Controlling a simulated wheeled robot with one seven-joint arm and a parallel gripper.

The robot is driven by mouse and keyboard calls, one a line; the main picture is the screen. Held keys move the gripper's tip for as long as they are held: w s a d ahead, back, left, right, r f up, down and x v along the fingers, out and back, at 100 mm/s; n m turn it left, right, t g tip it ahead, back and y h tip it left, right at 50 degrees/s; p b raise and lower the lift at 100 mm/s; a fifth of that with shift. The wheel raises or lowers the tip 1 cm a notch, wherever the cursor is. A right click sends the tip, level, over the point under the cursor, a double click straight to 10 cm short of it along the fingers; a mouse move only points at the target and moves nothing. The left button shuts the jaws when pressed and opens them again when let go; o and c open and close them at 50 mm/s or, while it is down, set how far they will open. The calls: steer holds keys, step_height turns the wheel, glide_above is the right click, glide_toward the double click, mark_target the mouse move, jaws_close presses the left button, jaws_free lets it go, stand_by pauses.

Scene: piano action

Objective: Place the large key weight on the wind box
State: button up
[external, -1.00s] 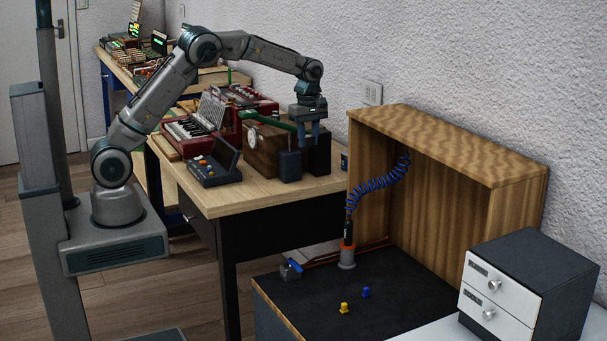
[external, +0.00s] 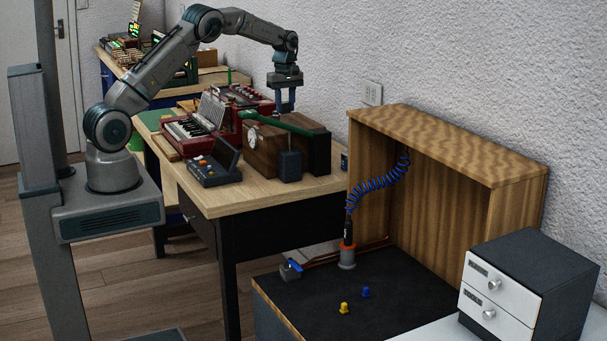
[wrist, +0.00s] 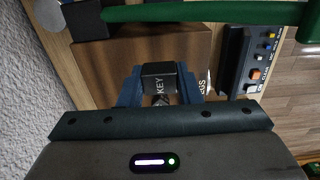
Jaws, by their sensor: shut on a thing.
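My gripper (external: 287,108) is raised above the wooden box. In the wrist view its blue fingers are shut on a small dark block with the letters KEY on it (wrist: 159,78), which I take to be the key weight. The block is hard to make out in the external view. The brown wooden box with a round dial, likely the wind box (external: 264,150), stands on the table with a black right end. Its brown face (wrist: 110,65) shows beneath my fingers. A green lever (external: 283,124) lies across its top, also seen in the wrist view (wrist: 200,12).
A dark upright block (external: 289,166) is at the box's front. A grey-blue device with knobs (external: 213,168) and a red keyboard instrument (external: 195,125) stand to the left. The wall is close behind. A lower black bench (external: 340,290) with a wooden hood is in front.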

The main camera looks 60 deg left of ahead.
mark_target(283, 106)
steer(key=a, duration=0.1)
steer(key=a+f, duration=0.1)
steer(key=a, duration=0.1)
steer(key=shift+w+f+p, duration=0.3)
steer(key=shift+f, duration=0.05)
step_height(283, 106, down, 3)
steer(key=shift+f+p, duration=0.1)
steer(key=shift+p, duration=0.5)
steer(key=shift+f, duration=0.45)
steer(key=shift+f, duration=0.1)
steer(key=shift+f, duration=0.15)
steer(key=o, duration=1.1)
